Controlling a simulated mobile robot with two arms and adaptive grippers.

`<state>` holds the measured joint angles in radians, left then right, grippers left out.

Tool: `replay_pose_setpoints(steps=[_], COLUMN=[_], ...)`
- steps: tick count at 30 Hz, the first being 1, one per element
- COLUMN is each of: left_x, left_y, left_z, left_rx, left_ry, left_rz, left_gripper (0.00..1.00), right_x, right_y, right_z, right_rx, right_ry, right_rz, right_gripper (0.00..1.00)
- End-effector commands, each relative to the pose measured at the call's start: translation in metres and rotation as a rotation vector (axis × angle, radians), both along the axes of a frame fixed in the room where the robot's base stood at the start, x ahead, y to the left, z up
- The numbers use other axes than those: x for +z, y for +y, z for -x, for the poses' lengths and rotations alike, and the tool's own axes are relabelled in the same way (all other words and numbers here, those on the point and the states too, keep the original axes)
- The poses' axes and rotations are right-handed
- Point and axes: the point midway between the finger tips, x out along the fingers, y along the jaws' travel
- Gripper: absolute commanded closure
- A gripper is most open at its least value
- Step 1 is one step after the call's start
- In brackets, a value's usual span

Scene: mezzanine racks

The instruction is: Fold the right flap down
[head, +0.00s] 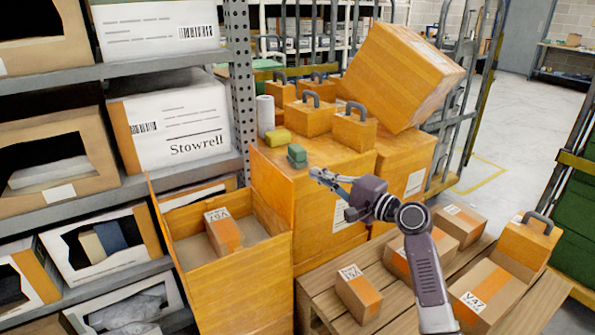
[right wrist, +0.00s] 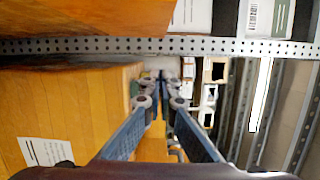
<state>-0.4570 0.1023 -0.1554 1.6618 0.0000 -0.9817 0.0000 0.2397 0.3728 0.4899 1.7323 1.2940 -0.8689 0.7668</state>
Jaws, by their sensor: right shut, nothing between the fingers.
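An open orange carton (head: 230,295) stands at the lower left of the head view, with a small taped box (head: 222,232) inside it. A flap (head: 155,220) stands up on its left side. An upright panel (head: 274,228) stands on its right side; I cannot tell where wall ends and right flap begins. My right gripper (head: 318,178) is shut and empty, to the right of the carton and higher in the picture, in front of the stacked orange cartons. Its closed fingers also show in the right wrist view (right wrist: 160,80). My left gripper is not in view.
A metal rack (head: 240,90) with storage boxes stands on the left. Large orange cartons (head: 330,195) carry toolboxes (head: 354,130), a green block (head: 297,155) and a yellow block (head: 278,137). A wooden pallet (head: 318,290) with several small boxes lies at lower right.

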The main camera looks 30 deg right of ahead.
Motion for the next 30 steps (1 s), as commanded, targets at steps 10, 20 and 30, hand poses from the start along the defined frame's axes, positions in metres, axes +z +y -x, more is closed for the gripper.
replay_pose_setpoints(steps=[10,20,30], left_x=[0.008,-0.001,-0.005], left_y=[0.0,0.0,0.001], left_z=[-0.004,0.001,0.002], left_rx=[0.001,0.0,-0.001], left_ry=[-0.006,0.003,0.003], left_rz=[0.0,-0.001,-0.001], left_gripper=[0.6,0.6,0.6], right_x=[0.0,0.001,0.001], right_y=[0.022,0.059,0.066], right_z=[-0.069,-0.082,-0.082], right_rx=[0.004,0.004,0.003], right_ry=[0.0,0.003,0.003], right_rz=[-0.001,0.004,0.004], right_gripper=[1.0,1.0,1.0])
